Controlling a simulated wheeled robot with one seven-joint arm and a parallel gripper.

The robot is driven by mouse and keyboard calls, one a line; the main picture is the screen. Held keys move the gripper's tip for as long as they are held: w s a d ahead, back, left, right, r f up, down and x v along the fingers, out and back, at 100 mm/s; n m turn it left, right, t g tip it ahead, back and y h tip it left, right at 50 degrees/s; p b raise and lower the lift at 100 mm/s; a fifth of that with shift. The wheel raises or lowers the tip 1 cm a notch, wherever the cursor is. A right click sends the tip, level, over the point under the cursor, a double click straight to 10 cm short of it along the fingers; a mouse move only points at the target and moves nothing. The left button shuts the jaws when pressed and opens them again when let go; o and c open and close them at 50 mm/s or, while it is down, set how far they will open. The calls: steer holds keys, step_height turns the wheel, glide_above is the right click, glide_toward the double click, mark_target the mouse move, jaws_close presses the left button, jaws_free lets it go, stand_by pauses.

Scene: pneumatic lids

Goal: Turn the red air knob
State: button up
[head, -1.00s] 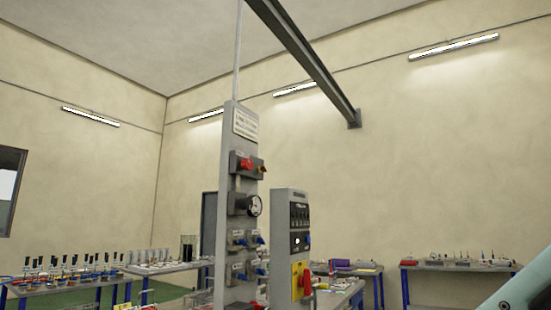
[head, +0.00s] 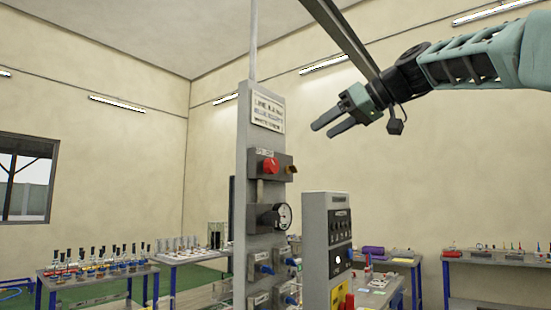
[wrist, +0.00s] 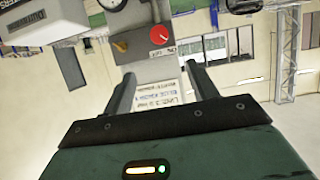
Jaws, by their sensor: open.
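The red air knob (head: 271,165) sits on a dark box (head: 284,166) high on a grey column (head: 243,190) in the head view. The knob also shows in the wrist view (wrist: 158,34), upside down, beyond the fingertips, with a white pointer mark on its face. My gripper (head: 321,130) is open and empty, above and to the right of the knob. Its two fingers point left toward the column. In the wrist view my gripper (wrist: 157,73) has the column's white label plate (wrist: 155,97) between its fingers. Nothing touches the knob.
A round gauge (head: 284,216) and several blue valves (head: 265,269) are lower on the column. A grey control cabinet (head: 316,245) stands at its right. Benches line the room. The air around my gripper is clear.

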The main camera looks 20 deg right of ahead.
mark_target(275, 162)
steer(key=p+x, duration=0.5)
steer(key=x, duration=1.1)
steer(key=shift+w+a+f, duration=0.1)
steer(key=shift+w+f, duration=0.05)
steer(key=shift+f, duration=0.1)
steer(key=c, duration=1)
